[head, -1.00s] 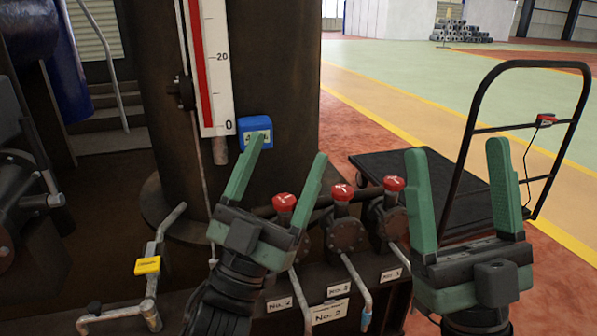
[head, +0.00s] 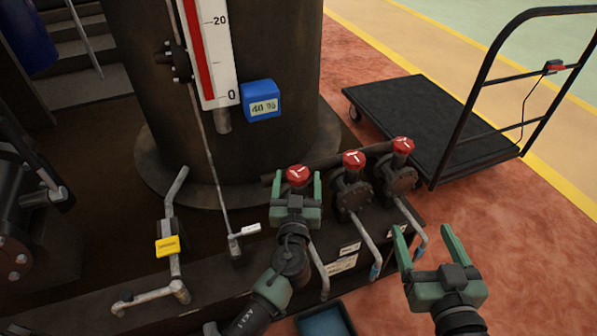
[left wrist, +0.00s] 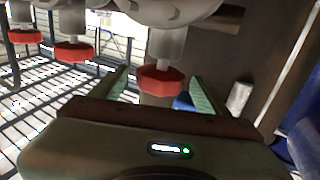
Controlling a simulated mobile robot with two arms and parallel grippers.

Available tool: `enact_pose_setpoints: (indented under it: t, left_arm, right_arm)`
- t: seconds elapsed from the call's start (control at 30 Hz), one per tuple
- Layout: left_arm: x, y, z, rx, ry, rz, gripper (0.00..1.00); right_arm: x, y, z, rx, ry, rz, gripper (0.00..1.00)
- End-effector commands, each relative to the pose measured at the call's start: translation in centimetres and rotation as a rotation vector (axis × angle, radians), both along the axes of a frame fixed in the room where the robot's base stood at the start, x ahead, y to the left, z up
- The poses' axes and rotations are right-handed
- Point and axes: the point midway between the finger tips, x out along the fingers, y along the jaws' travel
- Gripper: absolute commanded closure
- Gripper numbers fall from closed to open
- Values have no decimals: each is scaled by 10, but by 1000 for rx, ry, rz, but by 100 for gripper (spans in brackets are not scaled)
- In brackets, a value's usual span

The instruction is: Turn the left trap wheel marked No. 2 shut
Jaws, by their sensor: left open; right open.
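Three red trap wheels stand in a row on the dark manifold in the head view. The left wheel (head: 297,175) is red with a white mark on top; its No. 2 label is hidden behind my arm. My left gripper (head: 296,188) is open, with its fingers on either side of this wheel. In the left wrist view the red wheel (left wrist: 161,80) sits between the two green fingers (left wrist: 160,92), with gaps beside it; I cannot tell whether they touch. My right gripper (head: 427,243) is open and empty at the lower right.
The middle wheel (head: 353,159) and right wheel (head: 402,146) stand close by on the right, with bent outlet pipes below. A black cart (head: 415,125) stands behind. A blue tray (head: 326,322) lies below.

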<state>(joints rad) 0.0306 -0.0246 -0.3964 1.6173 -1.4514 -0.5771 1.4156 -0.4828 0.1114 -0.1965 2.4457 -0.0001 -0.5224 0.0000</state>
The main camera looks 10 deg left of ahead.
Motion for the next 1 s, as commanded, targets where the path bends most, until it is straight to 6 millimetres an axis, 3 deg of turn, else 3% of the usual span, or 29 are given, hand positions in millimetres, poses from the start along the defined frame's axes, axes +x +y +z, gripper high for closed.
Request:
enact_pose_setpoints:
  t: [0.2,0.47,0.7,1.0]
  left_arm:
    - [18,3,0,0,-1,0,24]
    - [20,4,0,0,0,0,24]
    - [20,4,0,0,0,0,87]
    - [19,4,0,1,-1,-36,87]
  right_arm:
    - [0,0,-1,-1,6,-1,25]
    - [0,-1,-1,-1,6,-1,25]
    - [0,-1,-1,-1,6,-1,25]
    - [0,0,-1,-2,8,-1,25]
